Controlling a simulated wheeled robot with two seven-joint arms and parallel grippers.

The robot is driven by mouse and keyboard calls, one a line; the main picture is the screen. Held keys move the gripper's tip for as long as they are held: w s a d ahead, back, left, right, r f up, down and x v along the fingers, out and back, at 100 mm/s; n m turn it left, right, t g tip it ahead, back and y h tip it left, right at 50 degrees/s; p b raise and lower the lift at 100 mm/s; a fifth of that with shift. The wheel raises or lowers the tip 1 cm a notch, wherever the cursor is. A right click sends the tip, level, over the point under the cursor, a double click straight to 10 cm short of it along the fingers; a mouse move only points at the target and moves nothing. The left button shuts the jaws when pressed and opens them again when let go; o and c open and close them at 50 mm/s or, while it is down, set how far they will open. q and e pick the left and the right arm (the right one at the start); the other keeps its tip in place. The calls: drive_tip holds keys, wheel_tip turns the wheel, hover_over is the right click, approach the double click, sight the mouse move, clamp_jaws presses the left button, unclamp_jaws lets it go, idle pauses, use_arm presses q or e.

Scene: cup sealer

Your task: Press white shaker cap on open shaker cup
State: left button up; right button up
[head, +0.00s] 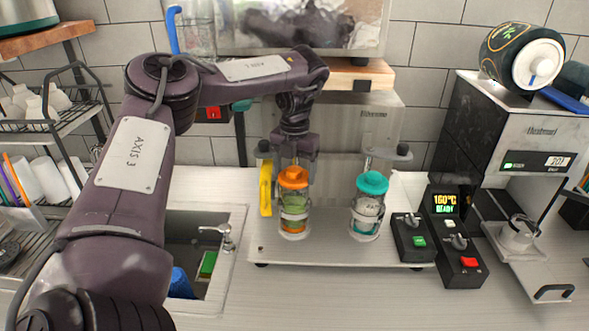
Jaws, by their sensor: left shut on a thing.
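A clear shaker cup (293,222) with an orange cap (293,178) stands on the left side of the white machine base. A second clear cup (366,220) with a teal cap (372,183) stands to its right. I see no white shaker cap and no uncapped shaker cup. My left gripper (294,163) points down from above and is shut on the orange cap, at the top of the left cup. Its fingertips are small and partly hard to make out. My right gripper is not in view.
The sealer's base (330,254) has a yellow handle (266,188) at left and a control box (413,238) at right. A heater control (456,240) and coffee machine (520,140) stand further right. A sink (205,245) lies left, a dish rack (50,120) far left.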

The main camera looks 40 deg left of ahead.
use_arm(q)
drive_tip(key=shift+r, duration=0.1)
idle(0.4)
idle(0.4)
idle(0.8)
drive_tip(key=shift+f, duration=0.2)
idle(0.5)
drive_tip(key=o, duration=1)
drive_tip(key=shift+o, duration=0.2)
drive_tip(key=shift+r, duration=0.15)
